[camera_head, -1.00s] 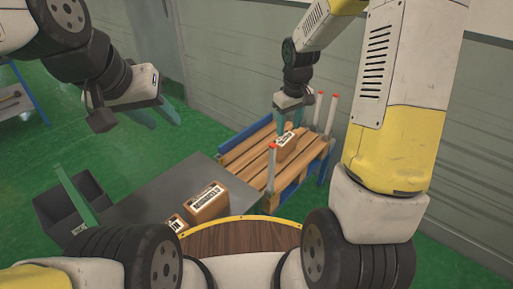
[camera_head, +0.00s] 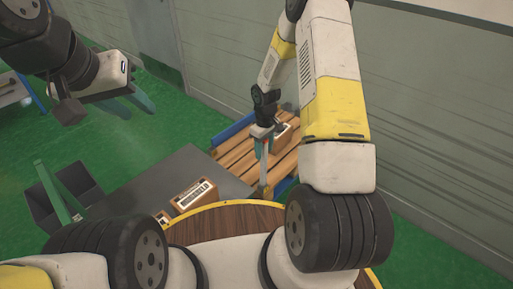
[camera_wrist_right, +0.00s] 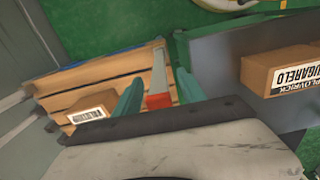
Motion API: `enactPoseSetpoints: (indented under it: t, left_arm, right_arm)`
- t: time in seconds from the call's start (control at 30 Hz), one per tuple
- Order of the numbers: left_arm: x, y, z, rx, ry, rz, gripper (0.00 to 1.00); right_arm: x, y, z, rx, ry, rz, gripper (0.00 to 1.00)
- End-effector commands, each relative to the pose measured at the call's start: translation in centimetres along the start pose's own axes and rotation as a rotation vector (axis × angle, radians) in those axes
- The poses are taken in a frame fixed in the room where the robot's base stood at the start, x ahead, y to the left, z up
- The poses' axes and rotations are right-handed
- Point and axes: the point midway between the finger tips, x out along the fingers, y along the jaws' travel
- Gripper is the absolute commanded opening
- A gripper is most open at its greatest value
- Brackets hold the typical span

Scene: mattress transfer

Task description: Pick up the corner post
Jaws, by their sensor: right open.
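The corner post (camera_head: 264,168) is a pale upright bar at the near corner of the wooden pallet (camera_head: 238,158). In the right wrist view the post (camera_wrist_right: 158,70) shows with its red end cap (camera_wrist_right: 158,101) toward the camera. My right gripper (camera_head: 263,148) is open above the post's top. In the right wrist view its two teal fingers (camera_wrist_right: 160,78) stand on either side of the post, and I cannot tell whether they touch it. The head view hides the red cap behind the gripper. My left gripper (camera_head: 130,104) is open and empty, far to the left.
A carton (camera_head: 284,135) lies on the pallet just behind the right gripper. A grey table (camera_head: 150,183) with cartons (camera_head: 195,194) stands left of the pallet. A dark bin (camera_head: 42,208) is at far left. A grey wall (camera_head: 430,110) runs along the right.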

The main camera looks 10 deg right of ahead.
Motion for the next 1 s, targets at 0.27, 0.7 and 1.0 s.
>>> enactPoseSetpoints:
  t: [0.27, 0.7, 1.0]
  left_arm:
    - [0.00, 0.00, 0.00, 0.000, 0.000, 0.000, 0.36]
    - [0.00, 0.00, 0.00, 0.000, 0.000, 0.000, 0.36]
    - [0.00, 0.00, 0.00, 0.000, 0.000, 0.000, 0.36]
  right_arm:
    - [1.76, 0.02, -0.05, 0.000, 0.001, 0.001, 0.48]
    - [1.70, 0.01, -0.05, 0.000, 0.001, 0.001, 0.00]
    - [1.68, 0.01, -0.06, 0.000, 0.001, 0.001, 0.00]
